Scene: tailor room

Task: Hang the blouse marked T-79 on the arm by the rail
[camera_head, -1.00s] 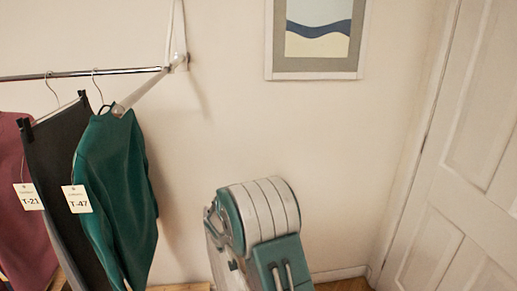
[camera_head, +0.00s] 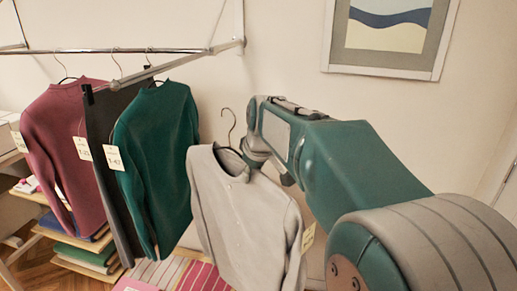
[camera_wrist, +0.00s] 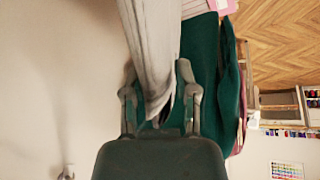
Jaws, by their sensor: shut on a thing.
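A light grey blouse (camera_head: 245,225) hangs from a hanger with a bare hook (camera_head: 230,125), right of the other garments. Its tag (camera_head: 308,238) is edge-on and unreadable. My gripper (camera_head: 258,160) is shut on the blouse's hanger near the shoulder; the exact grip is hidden. In the wrist view the pale blouse (camera_wrist: 155,40) passes between the fingers. The pale arm (camera_head: 185,60) slants forward from the wall bracket by the rail (camera_head: 75,51). The hook is right of this arm, below its bracket end, and apart from it.
A maroon top (camera_head: 65,130), a dark garment (camera_head: 100,115) and a green top (camera_head: 155,130) hang at left, close to the arm. The green top is left of the blouse. A framed picture (camera_head: 388,68) is on the wall. Folded cloths (camera_head: 85,250) lie below.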

